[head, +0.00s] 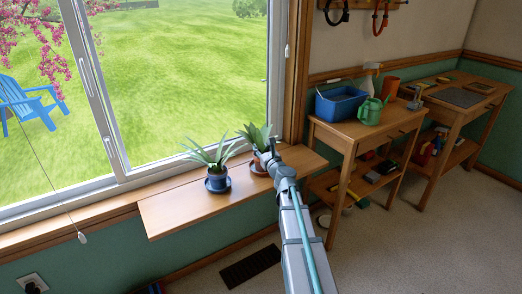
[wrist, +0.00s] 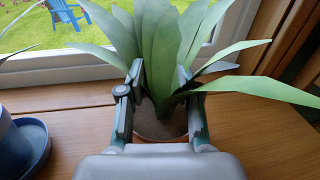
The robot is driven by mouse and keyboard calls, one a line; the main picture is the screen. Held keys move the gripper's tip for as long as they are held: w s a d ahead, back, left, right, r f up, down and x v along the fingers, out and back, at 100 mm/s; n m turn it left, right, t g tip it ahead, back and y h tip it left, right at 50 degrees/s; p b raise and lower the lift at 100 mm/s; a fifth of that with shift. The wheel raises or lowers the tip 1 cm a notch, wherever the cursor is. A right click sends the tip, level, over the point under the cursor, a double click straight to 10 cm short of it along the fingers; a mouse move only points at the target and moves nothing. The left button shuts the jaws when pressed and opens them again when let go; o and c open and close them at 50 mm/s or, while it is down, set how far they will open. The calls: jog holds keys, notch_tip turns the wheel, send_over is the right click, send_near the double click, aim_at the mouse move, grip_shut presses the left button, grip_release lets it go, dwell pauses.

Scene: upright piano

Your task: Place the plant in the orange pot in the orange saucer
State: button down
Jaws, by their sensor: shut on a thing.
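The plant in the orange pot (head: 257,138) stands at the right part of the wooden shelf below the window. In the wrist view its long green leaves (wrist: 170,40) spread above the pot, with grey-brown soil and part of the orange rim showing. My gripper (wrist: 160,108) has one finger on each side of the pot and is shut on it. In the head view my gripper (head: 268,158) covers much of the pot. The orange saucer (head: 254,171) shows partly under the pot in the head view; whether the pot rests on it I cannot tell.
A second plant in a blue pot (head: 218,182) stands close by on the left, on a blue saucer (wrist: 38,150). The window is directly behind. The shelf's left part (head: 170,212) is bare. A wooden table (head: 355,130) with a blue bin (head: 340,103) stands to the right.

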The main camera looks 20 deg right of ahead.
jog(key=shift+f, duration=0.1)
jog(key=c, duration=0.8)
grip_release()
jog(key=shift+r, duration=0.25)
jog(key=s, duration=0.8)
jog(key=s+p, duration=0.1)
jog(key=s, duration=0.3)
jog(key=shift+a+f, duration=0.15)
jog(key=shift+a, duration=0.15)
